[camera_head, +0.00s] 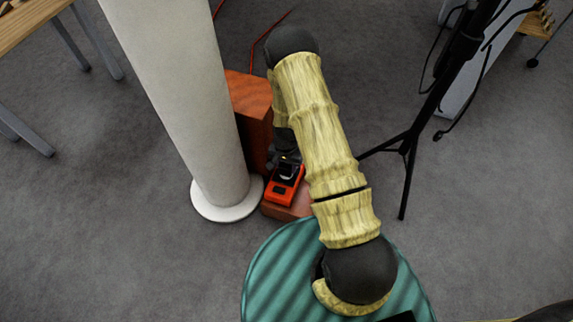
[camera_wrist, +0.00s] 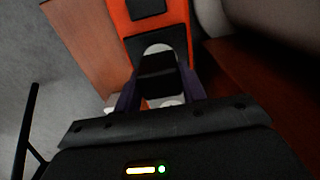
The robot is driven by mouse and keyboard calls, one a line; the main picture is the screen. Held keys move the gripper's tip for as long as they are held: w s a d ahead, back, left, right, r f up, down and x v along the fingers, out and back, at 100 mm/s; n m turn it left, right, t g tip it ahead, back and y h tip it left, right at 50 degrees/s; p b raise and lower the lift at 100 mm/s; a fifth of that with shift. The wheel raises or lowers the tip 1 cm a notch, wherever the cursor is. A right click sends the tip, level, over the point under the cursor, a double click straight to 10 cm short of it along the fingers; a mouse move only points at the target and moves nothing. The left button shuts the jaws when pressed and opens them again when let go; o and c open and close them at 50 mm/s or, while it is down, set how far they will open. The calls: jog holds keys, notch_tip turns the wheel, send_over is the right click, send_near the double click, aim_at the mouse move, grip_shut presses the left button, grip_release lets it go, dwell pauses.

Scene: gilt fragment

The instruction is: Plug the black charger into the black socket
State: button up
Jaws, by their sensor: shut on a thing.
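The charger (camera_wrist: 157,72) is black with pale ends. It is held between the two purple fingers of my gripper (camera_wrist: 160,92), which is shut on it. In the wrist view its front end overlaps the edge of the nearer black socket (camera_wrist: 157,40) on an orange strip (camera_wrist: 178,10). I cannot tell whether it touches or enters that socket. A second black socket (camera_wrist: 147,8) shows at the top edge of the wrist view.
The strip rests on a low reddish-wood surface (camera_head: 289,213), with a taller wooden block (camera_head: 252,105) behind it. A white column (camera_head: 180,90) stands close on the left. A black tripod stand (camera_head: 408,150) is on the right.

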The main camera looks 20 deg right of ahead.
jog(key=shift+f, duration=0.45)
jog(key=o, duration=1)
notch_tip(320, 180, up, 18)
jog(key=p, duration=0.7)
jog(key=shift+f+p, duration=0.25)
jog(key=shift+p, duration=0.05)
